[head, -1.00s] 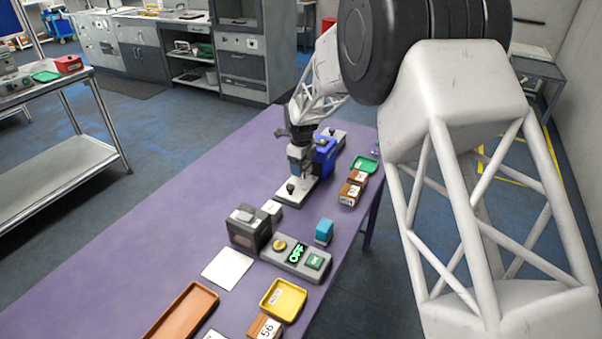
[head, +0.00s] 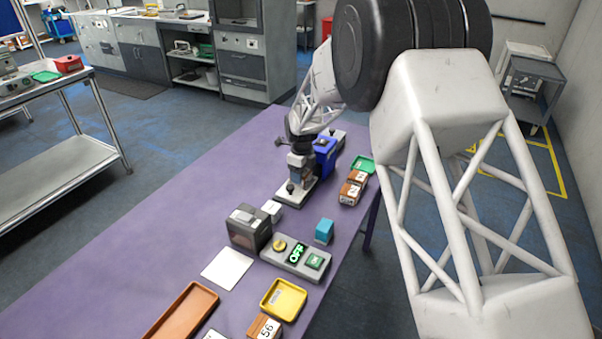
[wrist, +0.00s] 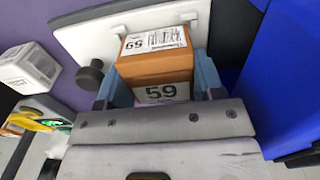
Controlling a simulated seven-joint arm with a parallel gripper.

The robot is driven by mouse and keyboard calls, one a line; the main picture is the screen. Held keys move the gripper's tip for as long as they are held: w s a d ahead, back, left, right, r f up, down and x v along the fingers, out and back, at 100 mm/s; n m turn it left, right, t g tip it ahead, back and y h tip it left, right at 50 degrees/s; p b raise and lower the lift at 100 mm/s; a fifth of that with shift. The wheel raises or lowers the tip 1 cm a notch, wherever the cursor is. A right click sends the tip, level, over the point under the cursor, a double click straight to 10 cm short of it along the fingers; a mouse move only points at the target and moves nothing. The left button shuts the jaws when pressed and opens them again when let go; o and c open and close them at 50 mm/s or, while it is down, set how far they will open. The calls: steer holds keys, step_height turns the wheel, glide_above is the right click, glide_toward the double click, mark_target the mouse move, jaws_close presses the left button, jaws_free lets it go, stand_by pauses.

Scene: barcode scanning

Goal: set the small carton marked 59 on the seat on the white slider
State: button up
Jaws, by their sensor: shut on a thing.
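The small orange-brown carton (wrist: 154,65) has white labels reading 59 in the wrist view. My gripper (wrist: 155,90) is shut on it, with a blue finger on each side. The white slider (wrist: 90,38), a flat plate with a black knob (wrist: 90,76), lies beyond the carton. In the head view my gripper (head: 299,176) points down over the slider (head: 286,203), beside the blue housing (head: 325,153). The seat is hidden behind the carton and fingers. I cannot tell whether the carton touches the slider.
The blue housing stands close on the gripper's right. A small white box (head: 271,209) and a dark grey device (head: 249,229) stand nearer the camera. The purple table (head: 190,215) is clear on the left.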

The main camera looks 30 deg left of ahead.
steer(key=shift+f, duration=0.1)
steer(key=o, duration=1)
step_height(320, 180, up, 12)
stand_by(0.5)
stand_by(0.4)
stand_by(0.4)
